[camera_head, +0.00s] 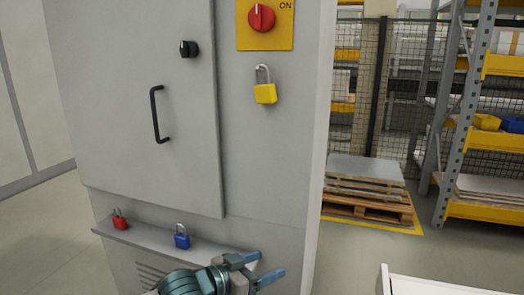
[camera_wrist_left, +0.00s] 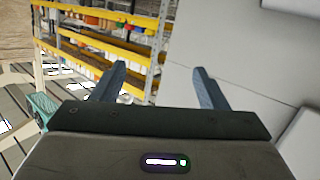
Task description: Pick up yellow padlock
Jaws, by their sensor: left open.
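The yellow padlock (camera_head: 265,93) hangs on the right part of the grey cabinet front in the head view, below the red rotary switch (camera_head: 261,17). Its grey shackle points up. My left gripper (camera_head: 268,269) is at the bottom of the head view, well below the padlock and in front of the cabinet. It is open and empty. In the left wrist view its two blue fingers (camera_wrist_left: 158,85) stand apart with nothing between them. The yellow padlock does not show in the wrist view. My right gripper is not in view.
A red padlock (camera_head: 120,220) and a blue padlock (camera_head: 182,237) are on the cabinet's sloping ledge (camera_head: 150,235). A black door handle (camera_head: 158,115) sticks out from the cabinet. A white surface (camera_head: 440,285) is at lower right. Pallets (camera_head: 368,196) and shelving stand behind.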

